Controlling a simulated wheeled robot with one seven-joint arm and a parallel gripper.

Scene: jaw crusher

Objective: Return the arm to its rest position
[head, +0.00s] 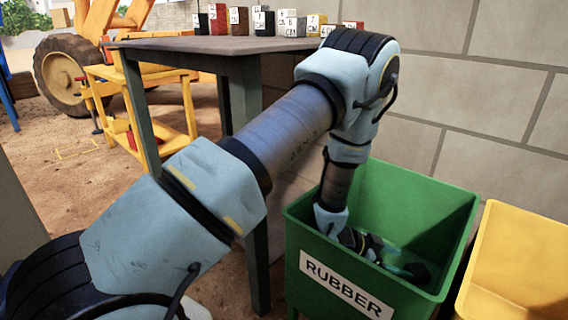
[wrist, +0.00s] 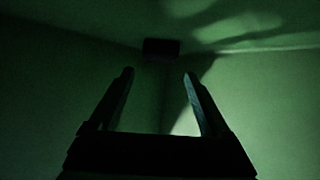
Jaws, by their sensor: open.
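My arm reaches across the head view and bends down into a green bin (head: 455,215) with a white RUBBER label. My gripper (head: 400,268) is low inside the bin and partly hidden by its front wall. In the wrist view, the two fingers of my gripper (wrist: 158,75) stand apart with nothing between them. A small dark block (wrist: 160,46) lies beyond the fingertips on the green surface inside the bin. The wrist view is dim, so the block's material cannot be told.
A yellow bin (head: 520,250) stands right of the green one. A dark table (head: 190,43) behind my arm holds several small labelled blocks (head: 240,20). A block wall (head: 450,100) rises close behind the bins. A yellow cart (head: 150,100) and a wheeled vehicle (head: 65,75) stand at left.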

